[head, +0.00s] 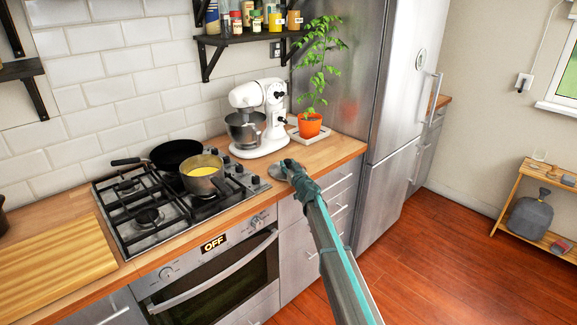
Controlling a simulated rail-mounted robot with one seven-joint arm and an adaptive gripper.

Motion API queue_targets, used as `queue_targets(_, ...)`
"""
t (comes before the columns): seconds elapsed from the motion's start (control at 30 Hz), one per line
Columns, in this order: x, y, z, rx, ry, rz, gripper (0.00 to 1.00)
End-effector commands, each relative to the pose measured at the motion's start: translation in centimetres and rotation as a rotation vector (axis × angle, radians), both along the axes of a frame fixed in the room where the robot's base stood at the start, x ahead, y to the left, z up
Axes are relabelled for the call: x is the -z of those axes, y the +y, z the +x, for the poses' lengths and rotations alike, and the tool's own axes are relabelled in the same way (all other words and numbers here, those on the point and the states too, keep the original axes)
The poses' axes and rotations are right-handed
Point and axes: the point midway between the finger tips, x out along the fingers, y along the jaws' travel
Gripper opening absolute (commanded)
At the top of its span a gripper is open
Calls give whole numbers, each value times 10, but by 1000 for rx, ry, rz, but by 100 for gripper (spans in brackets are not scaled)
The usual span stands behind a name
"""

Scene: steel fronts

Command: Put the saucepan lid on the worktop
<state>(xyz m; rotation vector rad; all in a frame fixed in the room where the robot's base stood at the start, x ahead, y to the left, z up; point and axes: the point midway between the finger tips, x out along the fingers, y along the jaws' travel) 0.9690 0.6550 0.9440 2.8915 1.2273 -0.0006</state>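A small grey round disc, which looks like the saucepan lid (276,172), shows at the front of the wooden worktop (335,150), right of the hob. My gripper (288,166) is right at it and covers its right part. I cannot tell whether the lid rests on the worktop or is held just above it. The fingers are too small and dark to show whether they are shut on it. The saucepan (203,180) stands uncovered on the hob, with yellow contents.
A black frying pan (176,154) stands behind the saucepan on the gas hob (150,217). A white stand mixer (262,118) and an orange plant pot (310,125) on a tray stand behind my gripper. The steel fridge (385,120) bounds the worktop on the right.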

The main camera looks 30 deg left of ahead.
Motion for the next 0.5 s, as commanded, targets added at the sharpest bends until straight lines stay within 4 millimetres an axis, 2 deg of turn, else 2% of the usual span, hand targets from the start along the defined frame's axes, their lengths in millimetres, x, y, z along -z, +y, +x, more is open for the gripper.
queue_targets(0.03, 0, 0, 0, 0, 0, 0, 50)
queue_targets(0.1, -1, 0, 0, 0, 0, 0, 58)
queue_targets(0.5, -4, -1, 0, 0, -1, 1, 58)
